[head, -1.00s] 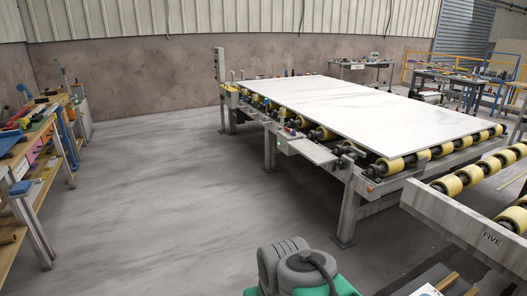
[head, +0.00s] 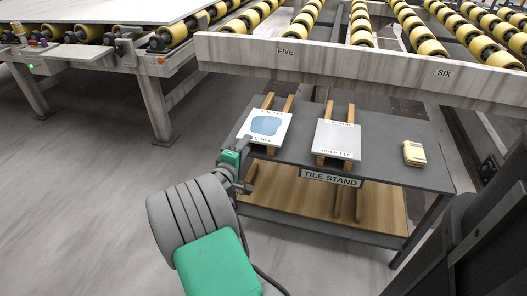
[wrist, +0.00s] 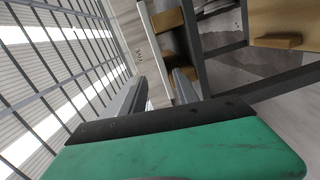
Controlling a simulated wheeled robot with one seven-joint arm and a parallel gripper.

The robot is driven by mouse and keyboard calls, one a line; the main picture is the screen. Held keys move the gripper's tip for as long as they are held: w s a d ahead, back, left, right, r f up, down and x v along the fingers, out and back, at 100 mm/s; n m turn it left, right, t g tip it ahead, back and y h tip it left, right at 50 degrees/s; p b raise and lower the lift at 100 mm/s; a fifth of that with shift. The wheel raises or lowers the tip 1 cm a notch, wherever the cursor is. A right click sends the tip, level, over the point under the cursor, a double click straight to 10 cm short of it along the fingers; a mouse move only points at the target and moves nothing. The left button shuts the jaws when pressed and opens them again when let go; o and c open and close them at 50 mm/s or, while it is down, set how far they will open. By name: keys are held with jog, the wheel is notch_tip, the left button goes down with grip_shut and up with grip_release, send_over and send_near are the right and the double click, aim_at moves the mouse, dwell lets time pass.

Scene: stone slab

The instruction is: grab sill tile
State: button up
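The tile stand (head: 390,170) is a dark grey table with two tiles on wooden rails. The left tile (head: 284,121) is white with a blue patch; its partly hidden label ends in "L TILE", so it appears to be the sill tile. The right tile (head: 338,139) is plain pale grey, its label too small to read surely. My gripper (head: 247,163) is at the stand's left front, close to the left tile's near corner. In the wrist view my gripper (wrist: 157,92) has its fingers spread apart, with a pale strip, likely the tile's edge (wrist: 149,32), ahead.
A small yellow block (head: 414,153) lies at the stand's right. A wooden lower shelf (head: 300,205) is below the top. Roller conveyors with a beam (head: 360,68) marked FIVE and SIX stand behind. Open floor (head: 90,200) is at left.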

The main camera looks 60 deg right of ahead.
aim_at(259, 134)
jog(key=shift+n+h, duration=0.4)
jog(key=shift+n, duration=0.1)
jog(key=d+b, duration=0.1)
jog(key=d, duration=0.1)
jog(key=d+b, duration=0.1)
jog(key=d, duration=0.2)
jog(key=s+d+f+b, duration=0.1)
jog(key=d, duration=0.2)
jog(key=shift+d+f, duration=0.1)
jog(key=shift+d, duration=0.1)
jog(key=shift+c, duration=0.5)
grip_shut()
jog(key=shift+r, duration=0.2)
